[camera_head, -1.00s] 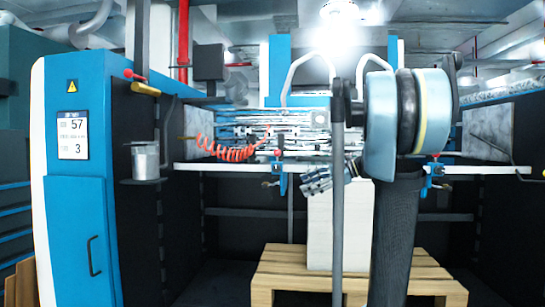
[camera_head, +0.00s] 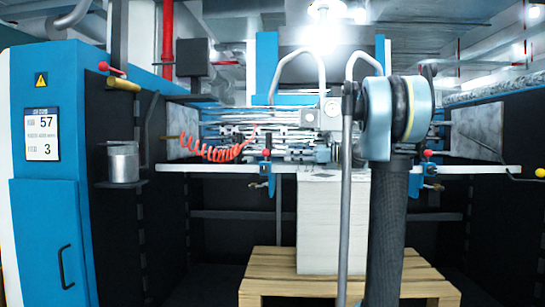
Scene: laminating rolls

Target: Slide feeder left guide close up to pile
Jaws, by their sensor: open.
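The feeder left guide (camera_head: 267,170) is a small blue bracket with a red knob on the white crossbar. The pile (camera_head: 318,230) is a tall white stack to its right. A gap shows between the guide and the pile's left edge. My arm (camera_head: 388,220) rises in front of the pile's right side and hides part of it. My gripper does not show in the current view.
A similar blue guide with a red knob (camera_head: 429,170) sits on the crossbar right of my arm. The pile stands on a wooden pallet (camera_head: 262,284). A grey upright pole (camera_head: 346,210) crosses in front of the pile. A coiled red hose (camera_head: 218,154) hangs at left.

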